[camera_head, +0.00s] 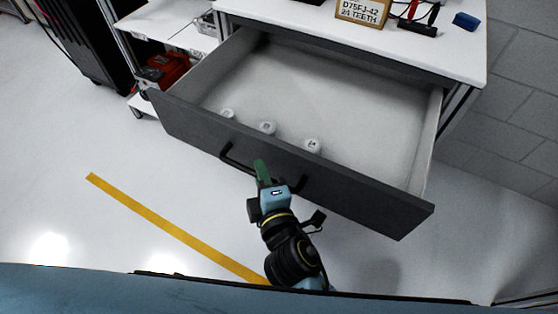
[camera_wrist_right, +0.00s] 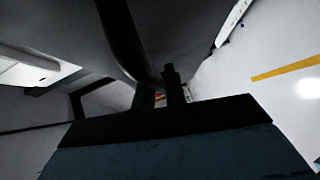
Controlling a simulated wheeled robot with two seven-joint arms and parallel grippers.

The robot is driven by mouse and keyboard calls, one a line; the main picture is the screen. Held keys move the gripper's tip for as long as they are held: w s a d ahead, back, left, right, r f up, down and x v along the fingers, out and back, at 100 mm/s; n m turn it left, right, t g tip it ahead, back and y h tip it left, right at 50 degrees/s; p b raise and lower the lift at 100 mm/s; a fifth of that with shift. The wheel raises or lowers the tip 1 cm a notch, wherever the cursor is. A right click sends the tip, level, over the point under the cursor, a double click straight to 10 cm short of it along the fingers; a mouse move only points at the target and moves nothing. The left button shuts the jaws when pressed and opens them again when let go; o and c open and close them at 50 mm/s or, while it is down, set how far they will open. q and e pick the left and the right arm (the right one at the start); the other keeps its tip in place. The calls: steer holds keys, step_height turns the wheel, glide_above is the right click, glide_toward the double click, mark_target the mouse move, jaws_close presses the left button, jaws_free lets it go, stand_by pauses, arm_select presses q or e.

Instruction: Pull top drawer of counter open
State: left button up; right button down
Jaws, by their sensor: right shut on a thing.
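The top drawer (camera_head: 290,165) of the counter (camera_head: 290,22) stands pulled well out, with its white inside in full view. Its dark grey front carries a black bar handle (camera_head: 236,163). My right gripper (camera_head: 262,172) is at the middle of that handle, shut on it. In the right wrist view the handle (camera_wrist_right: 122,40) runs down to the gripper fingers (camera_wrist_right: 162,88), close to the drawer front. The exact contact is dark and partly hidden. My left gripper is not in view.
Small white round parts (camera_head: 267,128) lie in the drawer near its front. On the counter top are a labelled box (camera_head: 362,11), a blue block (camera_head: 466,21) and some tools. A shelf with a red toolbox (camera_head: 167,68) stands at the left. The floor in front is clear, with a yellow line (camera_head: 170,225).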

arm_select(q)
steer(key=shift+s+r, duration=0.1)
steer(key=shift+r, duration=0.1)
arm_select(e)
steer(key=shift+s+a, duration=0.25)
steer(key=shift+s, duration=0.3)
